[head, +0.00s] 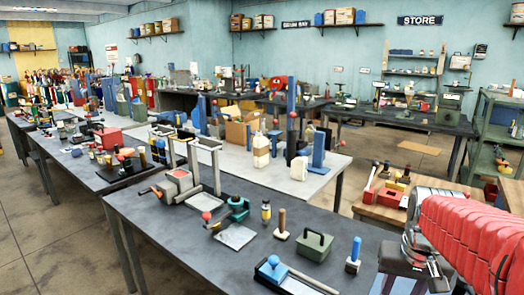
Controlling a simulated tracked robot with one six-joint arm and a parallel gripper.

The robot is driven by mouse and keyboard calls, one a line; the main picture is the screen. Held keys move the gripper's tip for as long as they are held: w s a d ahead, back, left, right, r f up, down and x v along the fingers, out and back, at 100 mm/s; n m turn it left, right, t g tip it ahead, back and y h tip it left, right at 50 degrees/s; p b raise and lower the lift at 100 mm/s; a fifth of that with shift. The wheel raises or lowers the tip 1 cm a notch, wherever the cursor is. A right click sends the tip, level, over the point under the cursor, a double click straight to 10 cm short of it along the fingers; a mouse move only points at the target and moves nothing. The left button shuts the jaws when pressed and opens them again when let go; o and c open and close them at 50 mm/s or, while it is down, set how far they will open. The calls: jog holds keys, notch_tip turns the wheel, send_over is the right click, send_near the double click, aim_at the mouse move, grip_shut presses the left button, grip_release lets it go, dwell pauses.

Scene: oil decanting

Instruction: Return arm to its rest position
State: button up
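A red ribbed arm section (465,235) fills the lower right of the head view and looks like part of my own arm. Dark grey and metal parts with thin curved cables sit at its left end, above the near right corner of the grey bench (150,215). I cannot make out two clear fingertips there, so whether my gripper is open or shut does not show. I see nothing clearly held. Part of the arm is cut off by the right picture edge.
The near bench carries a green case (315,246), a blue-handled tool (353,255), a wooden-handled tool (282,225) and a small bottle (266,212). A white bench (325,180) behind holds jugs and blue posts. A wooden bench (375,212) stands close behind the arm. Floor (30,230) is open at left.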

jog(key=s+a+r+n+t, duration=0.1)
jog(key=s+a+n+t, duration=0.2)
jog(key=s+a, duration=0.8)
jog(key=a, duration=0.3)
jog(key=shift+r+n+t+y, duration=0.3)
jog(key=shift+r+n+t, duration=0.1)
jog(key=shift+s, duration=0.1)
